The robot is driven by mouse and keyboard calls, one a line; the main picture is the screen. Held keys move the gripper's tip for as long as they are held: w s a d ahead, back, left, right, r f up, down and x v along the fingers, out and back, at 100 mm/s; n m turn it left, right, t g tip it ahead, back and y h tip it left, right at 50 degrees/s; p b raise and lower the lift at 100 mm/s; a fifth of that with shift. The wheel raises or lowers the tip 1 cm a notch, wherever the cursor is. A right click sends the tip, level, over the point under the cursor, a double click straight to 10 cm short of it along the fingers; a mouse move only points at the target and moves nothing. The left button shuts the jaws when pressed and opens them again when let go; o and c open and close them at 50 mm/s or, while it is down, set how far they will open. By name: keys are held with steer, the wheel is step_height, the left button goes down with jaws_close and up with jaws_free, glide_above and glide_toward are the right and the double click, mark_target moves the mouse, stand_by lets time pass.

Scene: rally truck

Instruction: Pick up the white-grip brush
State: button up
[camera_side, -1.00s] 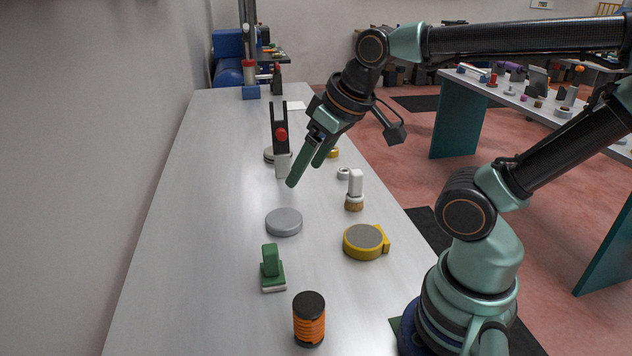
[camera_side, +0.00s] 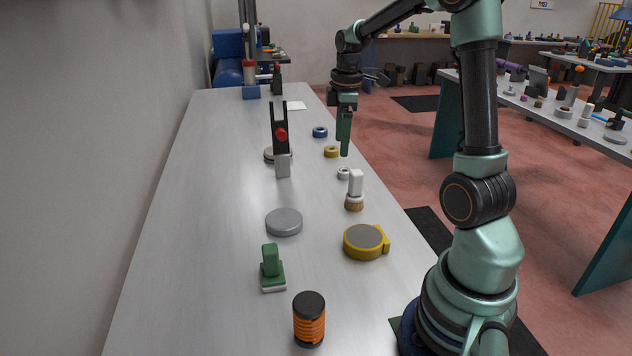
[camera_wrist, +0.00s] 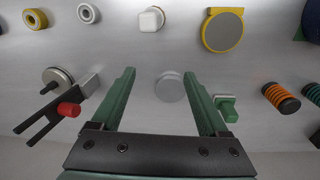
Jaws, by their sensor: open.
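The white-grip brush (camera_side: 356,183) stands upright on the bench near its right edge, bristles down. In the wrist view its white grip (camera_wrist: 151,18) shows from above at the top edge, beyond the fingertips. My gripper (camera_side: 344,151) points down in the side view and appears just above and left of the brush in the picture, not touching it. In the wrist view the two green fingers (camera_wrist: 160,72) are apart, with nothing held between them. A grey disc on the bench shows in the gap.
A yellow tape measure (camera_side: 364,242) and small white ring (camera_side: 343,173) lie close to the brush. A grey disc (camera_side: 284,222), green block (camera_side: 271,268), orange-black cylinder (camera_side: 309,319) and black fork with red knob (camera_side: 281,140) stand left. Bare bench lies between.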

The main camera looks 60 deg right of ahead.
steer(key=n, duration=0.1)
glide_toward(356, 183)
steer(key=shift+w+d+r+g, duration=0.15)
steer(key=shift+w+d+r, duration=0.1)
steer(key=shift+w, duration=0.25)
steer(key=shift+w+d+r+g, duration=0.15)
steer(key=shift+w+r, duration=0.1)
steer(key=shift+w, duration=0.25)
steer(key=shift+d+f, duration=0.1)
steer(key=shift+f, duration=0.2)
step_height(356, 183, down, 6)
steer(key=shift+s+f, duration=0.1)
steer(key=shift+f, duration=0.1)
steer(key=shift+s+d+f, duration=0.1)
steer(key=shift+d+f, duration=0.05)
steer(key=shift+f, duration=0.7)
steer(key=shift+s+d+f, duration=0.1)
steer(key=shift+d+f, duration=0.05)
steer(key=shift+f, duration=0.75)
steer(key=shift+s+d+f, duration=0.1)
steer(key=shift+d+f, duration=0.05)
steer(key=shift+f, duration=0.7)
jaws_close()
steer(key=shift+r, duration=0.1)
step_height(356, 183, up, 20)
